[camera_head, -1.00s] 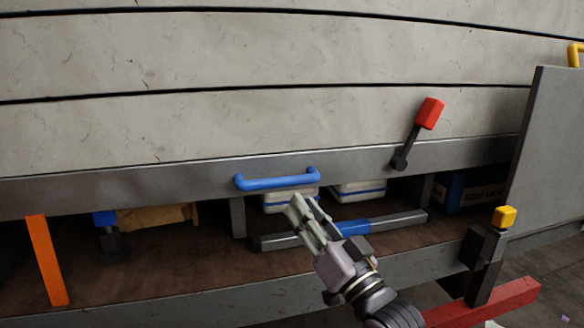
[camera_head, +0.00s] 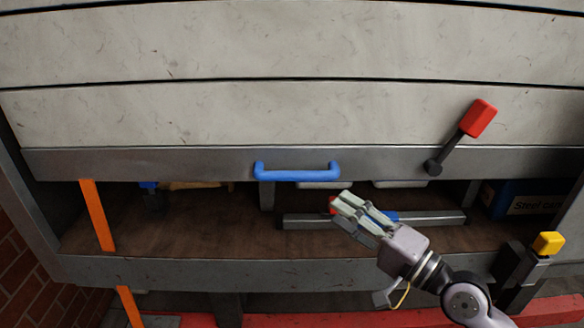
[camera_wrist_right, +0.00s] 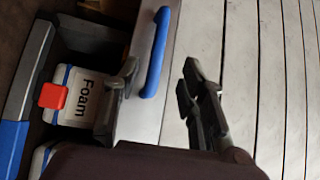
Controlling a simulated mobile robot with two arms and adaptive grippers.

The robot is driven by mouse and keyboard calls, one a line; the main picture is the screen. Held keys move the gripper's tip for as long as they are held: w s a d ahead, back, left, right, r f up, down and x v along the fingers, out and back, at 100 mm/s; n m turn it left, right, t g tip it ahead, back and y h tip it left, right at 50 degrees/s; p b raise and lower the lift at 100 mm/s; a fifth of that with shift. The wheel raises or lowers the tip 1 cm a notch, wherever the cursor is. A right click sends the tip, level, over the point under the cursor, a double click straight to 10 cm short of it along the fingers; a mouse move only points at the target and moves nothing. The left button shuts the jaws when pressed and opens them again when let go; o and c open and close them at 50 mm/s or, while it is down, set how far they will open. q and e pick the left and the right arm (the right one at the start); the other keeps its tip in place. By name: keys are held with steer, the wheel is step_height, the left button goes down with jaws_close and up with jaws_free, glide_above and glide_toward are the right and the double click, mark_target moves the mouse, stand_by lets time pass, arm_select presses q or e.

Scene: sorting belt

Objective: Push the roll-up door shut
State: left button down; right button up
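The roll-up door (camera_head: 200,115) has pale slats and a grey bottom bar. It is partly down, with a low opening under the bar. The blue handle (camera_head: 297,175) is on the bar's front. My right gripper (camera_head: 352,208) is just below and right of the handle, apart from it, pointing up-left. In the right wrist view, the fingers of my right gripper (camera_wrist_right: 160,82) are spread and empty, with the blue handle (camera_wrist_right: 155,52) beyond the gap between them. My left gripper is not in view.
A lever with a red knob (camera_head: 479,119) is on the bar. Under the door are a dark wooden shelf (camera_head: 200,225), a grey bar and a blue box (camera_head: 528,200). An orange strip (camera_head: 98,215) stands left. A yellow-topped post (camera_head: 548,244) stands right. The wrist view shows a "Foam" bin (camera_wrist_right: 85,100).

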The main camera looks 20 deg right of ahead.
mark_target(296, 179)
steer(key=p+x, duration=0.2)
steer(key=x, duration=0.4)
steer(key=p+x, duration=0.3)
steer(key=x, duration=0.4)
steer(key=shift+w+r, duration=0.25)
steer(key=shift+w, duration=0.05)
steer(key=shift+w+a, duration=0.15)
steer(key=shift+w, duration=0.2)
steer(key=shift+f, duration=0.1)
jaws_close()
